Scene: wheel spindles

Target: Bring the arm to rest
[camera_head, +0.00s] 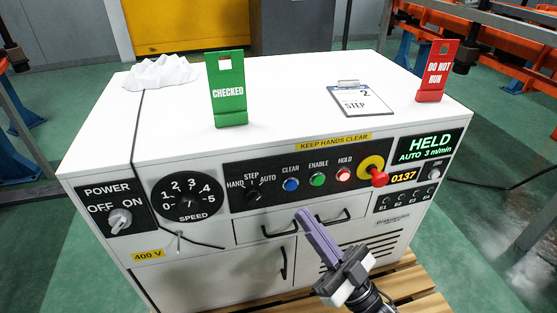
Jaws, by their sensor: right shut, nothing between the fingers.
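My right gripper (304,217) comes in from the bottom right with its purple fingers together and nothing between them. Its tips are in front of the white control cabinet (270,135), by the drawer handles below the button panel. I cannot tell whether the tips touch the front. My left gripper is not in view.
The panel has a power switch (119,219), a speed dial (188,197), several buttons and a red knob (379,179). On top stand a green CHECKED sign (228,92), a red DO NOT RUN sign (436,72), a clipboard (362,99) and a white cloth (161,72).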

